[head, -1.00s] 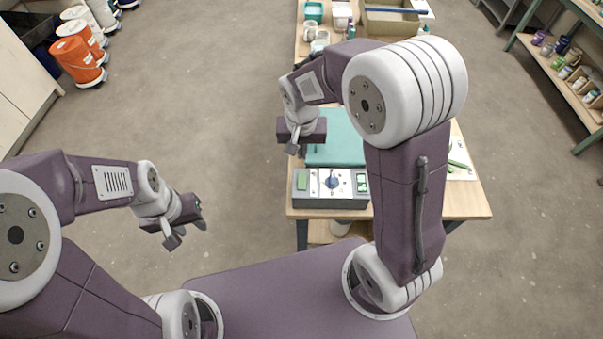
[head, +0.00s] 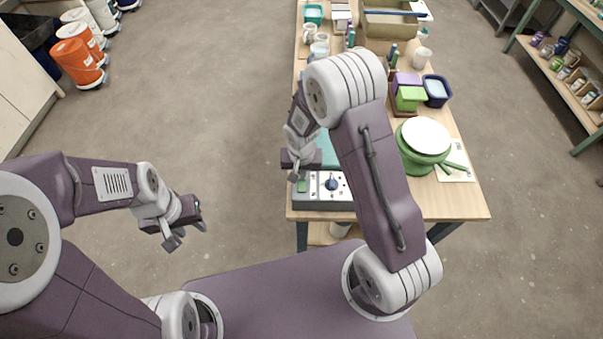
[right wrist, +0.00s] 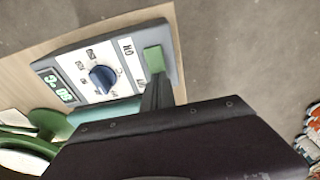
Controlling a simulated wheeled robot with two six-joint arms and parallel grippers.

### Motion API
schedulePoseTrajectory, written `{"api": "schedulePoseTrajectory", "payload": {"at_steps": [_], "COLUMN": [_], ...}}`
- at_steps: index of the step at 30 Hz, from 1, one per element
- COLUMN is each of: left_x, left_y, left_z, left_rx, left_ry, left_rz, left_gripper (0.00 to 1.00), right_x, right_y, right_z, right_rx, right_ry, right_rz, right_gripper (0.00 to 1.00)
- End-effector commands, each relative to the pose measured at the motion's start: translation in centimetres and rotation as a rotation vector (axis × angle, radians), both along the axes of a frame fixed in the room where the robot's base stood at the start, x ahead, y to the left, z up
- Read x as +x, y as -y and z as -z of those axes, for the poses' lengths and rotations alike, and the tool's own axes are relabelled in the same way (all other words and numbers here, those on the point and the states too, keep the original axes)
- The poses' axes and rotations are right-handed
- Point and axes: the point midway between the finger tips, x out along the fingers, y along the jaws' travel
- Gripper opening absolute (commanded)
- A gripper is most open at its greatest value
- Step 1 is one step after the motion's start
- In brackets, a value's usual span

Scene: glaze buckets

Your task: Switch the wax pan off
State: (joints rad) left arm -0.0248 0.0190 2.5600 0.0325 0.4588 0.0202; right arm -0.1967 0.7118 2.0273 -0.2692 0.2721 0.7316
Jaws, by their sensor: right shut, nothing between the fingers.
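The wax pan's grey control box (head: 325,203) stands at the near edge of the table, with a white panel, a blue dial (head: 331,184) and a green switch (head: 302,187) at its left end. In the right wrist view the green switch (right wrist: 154,59), blue dial (right wrist: 103,79) and a lit display (right wrist: 57,86) show. My right gripper (head: 294,177) is shut and empty, its fingertips (right wrist: 156,82) right by the switch; I cannot tell whether they touch. The teal pan part (head: 328,150) behind is partly hidden by my arm. My left gripper (head: 187,236) is open and empty, away from the table.
A green banding wheel with a white top (head: 425,136) stands on the table at right. Orange buckets (head: 80,62) stand on the floor at far left.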

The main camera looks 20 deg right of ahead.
Motion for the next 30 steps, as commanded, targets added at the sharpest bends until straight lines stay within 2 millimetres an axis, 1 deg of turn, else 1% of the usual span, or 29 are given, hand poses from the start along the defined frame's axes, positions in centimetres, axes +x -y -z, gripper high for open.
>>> {"api": "schedulePoseTrajectory", "payload": {"at_steps": [3,12,14,16,17,19,25,30], "left_x": [0.0,0.0,0.0,0.0,0.0,0.0,0.0,0.0], "left_y": [0.0,0.0,0.0,0.0,0.0,0.0,0.0,0.0], "left_z": [0.0,0.0,0.3,1.2,0.7,0.6,0.7,1.2], "left_rx": [0.0,0.0,0.0,0.0,0.0,0.0,0.0,0.0], "left_ry": [0.0,0.0,0.0,0.0,0.0,0.0,0.0,0.0], "left_rz": [0.0,0.0,0.0,0.0,0.0,0.0,0.0,0.0], "left_gripper": [0.36,0.36,0.36,0.36,0.36,0.36,0.36,0.36], "right_x": [0.1,0.1,0.2,0.4,0.4,0.3,0.1,-0.6], "right_y": [0.0,0.0,0.1,0.1,0.1,0.1,0.1,-0.1], "right_z": [0.6,0.7,1.0,1.7,1.2,1.2,1.3,1.2], "right_rx": [0.0,0.0,0.0,0.0,0.0,-0.001,-0.001,-0.002], "right_ry": [0.0,0.001,0.001,0.001,0.0,-0.001,-0.003,-0.005], "right_rz": [-0.001,-0.001,-0.001,0.001,0.001,0.0,-0.001,-0.002], "right_gripper": [0.0,0.0,0.0,0.0,0.0,0.0,0.0,0.0]}}
